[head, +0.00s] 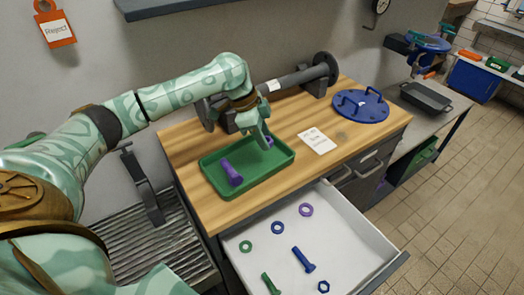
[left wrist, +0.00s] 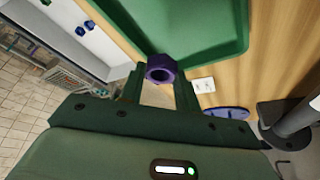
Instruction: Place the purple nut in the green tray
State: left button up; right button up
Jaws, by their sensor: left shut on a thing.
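The green tray (head: 213,187) lies on the wooden worktop with a purple bolt (head: 231,173) in its left part. My left gripper (head: 264,137) is over the right part of the tray, pointing down. It is shut on the purple nut, which shows between the fingertips in the left wrist view (left wrist: 160,68). In the head view the fingers hide most of the nut. The tray's green rim (left wrist: 235,45) is close by in the left wrist view; I cannot tell the exact height of the nut above the tray. My right gripper is not in view.
An open white drawer (head: 350,250) below the worktop holds a purple ring (head: 306,210), a blue bolt (head: 303,259) and several other fasteners. A grey pipe (head: 295,80) stands behind the tray. A white card (head: 317,141) and a blue flange (head: 362,106) lie to the right.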

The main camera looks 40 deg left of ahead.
aim_at(267, 155)
pick_arm(q)
jog(key=w+f, duration=0.1)
jog(key=a+f+b, duration=0.1)
jog(key=f, duration=0.1)
jog(key=shift+w+a, duration=0.2)
jog(key=shift+w, duration=0.15)
jog(key=shift+w+a+f, duration=0.2)
jog(key=shift+w+f, duration=0.1)
jog(key=shift+f, duration=0.1)
jog(key=f+b, duration=0.1)
jog(key=f, duration=0.1)
jog(key=f+b, duration=0.1)
jog(key=shift+w+a+f+b, duration=0.15)
jog(key=shift+a+f+b, duration=0.05)
jog(key=shift+f+b, duration=0.2)
jog(key=shift+r, duration=0.2)
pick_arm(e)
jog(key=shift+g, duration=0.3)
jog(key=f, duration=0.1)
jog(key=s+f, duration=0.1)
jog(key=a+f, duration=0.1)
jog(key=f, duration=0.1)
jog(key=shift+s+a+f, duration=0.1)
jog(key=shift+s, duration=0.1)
pick_arm(q)
jog(key=o, duration=1)
jog(key=shift+f, duration=0.15)
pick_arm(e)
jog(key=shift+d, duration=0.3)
